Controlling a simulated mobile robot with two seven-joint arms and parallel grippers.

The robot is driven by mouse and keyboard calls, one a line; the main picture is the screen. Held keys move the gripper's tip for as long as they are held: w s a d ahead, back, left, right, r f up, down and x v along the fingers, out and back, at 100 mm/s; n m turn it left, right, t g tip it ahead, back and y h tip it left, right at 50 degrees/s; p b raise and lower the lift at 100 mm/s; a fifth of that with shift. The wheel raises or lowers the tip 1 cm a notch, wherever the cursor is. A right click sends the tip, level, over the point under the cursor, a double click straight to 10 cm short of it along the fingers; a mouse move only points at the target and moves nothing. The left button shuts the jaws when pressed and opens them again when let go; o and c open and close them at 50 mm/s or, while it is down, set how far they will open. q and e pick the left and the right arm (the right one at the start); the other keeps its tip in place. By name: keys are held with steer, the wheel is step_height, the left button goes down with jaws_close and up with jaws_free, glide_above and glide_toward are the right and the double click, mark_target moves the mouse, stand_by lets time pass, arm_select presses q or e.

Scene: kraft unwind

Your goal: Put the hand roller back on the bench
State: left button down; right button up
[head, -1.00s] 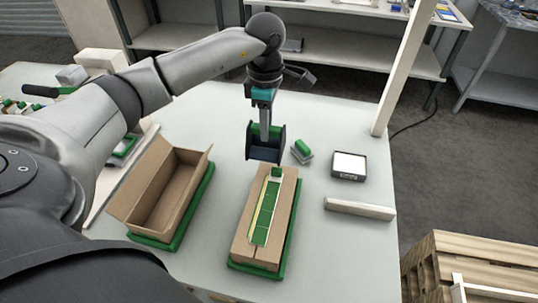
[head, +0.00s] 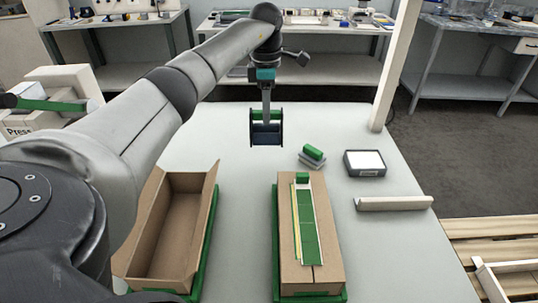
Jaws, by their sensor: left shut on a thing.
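The hand roller (head: 266,134), with dark side plates, a dark blue lower part and green at the top, is held upright above the white bench (head: 330,118). My left gripper (head: 265,88) is shut on it from above. The fingertips are small and partly hidden at the grip. The roller looks clear of the bench, behind the closed carton. My right gripper is not in view.
An open empty carton (head: 178,235) stands at left and a closed carton (head: 322,260) with a green strip on top at centre, both on green trays. A green-and-grey block (head: 312,155), a grey device with a white screen (head: 365,163) and a pale bar (head: 393,203) lie at right. A white post (head: 396,70) rises behind.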

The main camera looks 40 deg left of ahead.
arm_select(q)
steer(key=shift+w+f+b, duration=0.1)
steer(key=shift+f+b, duration=0.45)
steer(key=shift+f, duration=3.55)
steer(key=shift+s+d+f, duration=0.1)
steer(key=shift+s+f, duration=0.15)
steer(key=shift+f, duration=0.45)
steer(key=c, duration=1.1)
jaws_free()
steer(key=shift+f, duration=0.1)
steer(key=shift+o, duration=1.4)
steer(key=shift+w, duration=0.2)
steer(key=shift+o, duration=0.7)
steer(key=shift+s, duration=0.1)
